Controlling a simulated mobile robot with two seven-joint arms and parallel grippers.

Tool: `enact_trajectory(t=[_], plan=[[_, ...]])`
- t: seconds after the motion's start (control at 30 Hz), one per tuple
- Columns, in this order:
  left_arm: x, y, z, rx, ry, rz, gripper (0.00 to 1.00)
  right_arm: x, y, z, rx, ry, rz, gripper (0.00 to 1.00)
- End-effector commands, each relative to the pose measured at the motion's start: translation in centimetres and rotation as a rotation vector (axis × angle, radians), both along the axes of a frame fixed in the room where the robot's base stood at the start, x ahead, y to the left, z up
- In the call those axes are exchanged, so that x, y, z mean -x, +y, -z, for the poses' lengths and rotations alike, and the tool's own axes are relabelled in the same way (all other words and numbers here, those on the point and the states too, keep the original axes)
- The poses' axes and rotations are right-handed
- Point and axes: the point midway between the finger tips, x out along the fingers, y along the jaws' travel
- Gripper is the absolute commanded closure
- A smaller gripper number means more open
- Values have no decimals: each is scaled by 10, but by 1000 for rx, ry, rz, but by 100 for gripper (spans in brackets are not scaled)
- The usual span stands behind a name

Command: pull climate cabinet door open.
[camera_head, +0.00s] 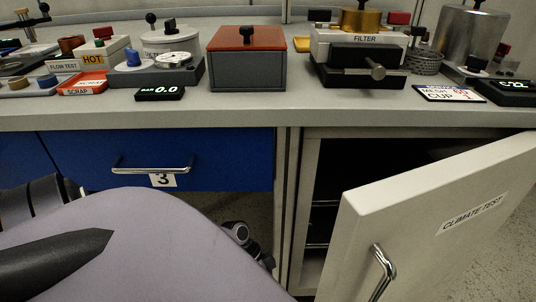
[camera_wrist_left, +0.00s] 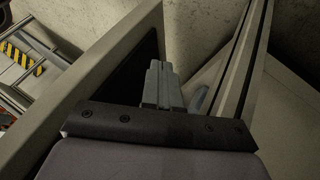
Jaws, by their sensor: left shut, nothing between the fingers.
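The climate cabinet door (camera_head: 420,235), pale and labelled CLIMATE TEST, stands partly open in the head view, swung out toward the lower right. Its metal bar handle (camera_head: 384,272) is on the front face near the free edge. The cabinet's dark interior shows behind the door, with shelf edges at its left. My left gripper (camera_wrist_left: 160,83) is shut and empty in the left wrist view, between pale panels. I cannot tell which panel is the door there, nor whether the fingers touch one. The left fingers are not distinguishable in the head view. My right gripper is not in view.
The bench top (camera_head: 230,112) carries a red-lidded box (camera_head: 247,62), a FILTER unit (camera_head: 362,55) and several other items. A blue drawer (camera_head: 225,160) with handle and number 3 is left of the cabinet. My arm covers the lower left. Speckled floor shows beyond the door.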

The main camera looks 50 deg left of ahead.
Motion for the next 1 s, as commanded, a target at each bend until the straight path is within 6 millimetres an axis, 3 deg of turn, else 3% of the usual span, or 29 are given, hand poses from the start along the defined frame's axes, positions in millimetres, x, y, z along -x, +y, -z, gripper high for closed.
enact_trajectory(t=[0.03, 0.37, 0.5, 0.7, 1.0], plan=[[-3, -8, 14, 2, -1, 0, 100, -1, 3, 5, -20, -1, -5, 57], [-13, -50, 72, 1, -1, 1, 100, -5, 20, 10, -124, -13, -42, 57], [-17, -65, 92, 0, -1, 0, 100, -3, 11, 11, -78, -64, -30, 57], [-21, -77, 108, -1, -1, 0, 100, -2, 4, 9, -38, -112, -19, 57], [-21, -81, 111, -2, 0, 1, 100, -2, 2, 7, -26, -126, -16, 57]])
